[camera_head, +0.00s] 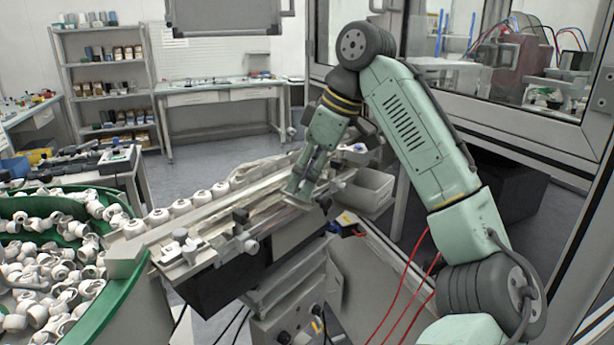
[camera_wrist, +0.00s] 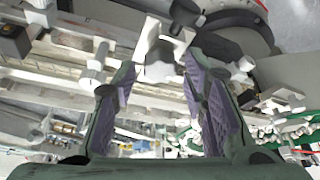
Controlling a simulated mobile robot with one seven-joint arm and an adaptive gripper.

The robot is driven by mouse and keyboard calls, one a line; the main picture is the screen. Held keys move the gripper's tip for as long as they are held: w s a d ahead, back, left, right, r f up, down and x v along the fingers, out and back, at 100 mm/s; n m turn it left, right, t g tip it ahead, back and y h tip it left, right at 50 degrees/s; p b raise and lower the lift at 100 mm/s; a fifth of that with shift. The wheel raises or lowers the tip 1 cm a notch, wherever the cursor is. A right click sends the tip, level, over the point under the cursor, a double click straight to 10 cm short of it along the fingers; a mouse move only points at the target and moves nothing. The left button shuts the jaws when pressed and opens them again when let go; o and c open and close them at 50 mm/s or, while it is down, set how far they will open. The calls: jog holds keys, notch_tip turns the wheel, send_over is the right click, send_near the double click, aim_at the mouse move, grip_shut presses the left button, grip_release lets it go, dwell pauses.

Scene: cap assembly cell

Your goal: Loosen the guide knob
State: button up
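My gripper (camera_head: 303,192) points down over the far right part of the conveyor guide assembly (camera_head: 215,225). In the wrist view my gripper (camera_wrist: 160,63) is open, with its purple-lined fingers apart. A pale, knob-like piece (camera_wrist: 158,72) shows between and just beyond the fingertips; I cannot tell whether a finger touches it. In the head view the gripper hides the spot below it. Other knobs stand along the near part of the rail, one at the left (camera_head: 180,235) and one at the front (camera_head: 250,245). Which one is the guide knob is not certain.
White caps (camera_head: 181,206) stand in a row along the conveyor. A green-walled feeder bowl (camera_head: 112,285) full of loose caps is at the left. A grey bin (camera_head: 372,188) sits right of the gripper. Red cables hang at the lower right, and a glazed enclosure stands behind.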

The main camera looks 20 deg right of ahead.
jog(key=shift+o, duration=0.4)
jog(key=shift+r, duration=0.1)
jog(key=v, duration=1.1)
jog(key=shift+d+r, duration=0.2)
jog(key=shift+r, duration=0.15)
jog(key=shift+s+f, duration=0.1)
jog(key=shift+s, duration=0.05)
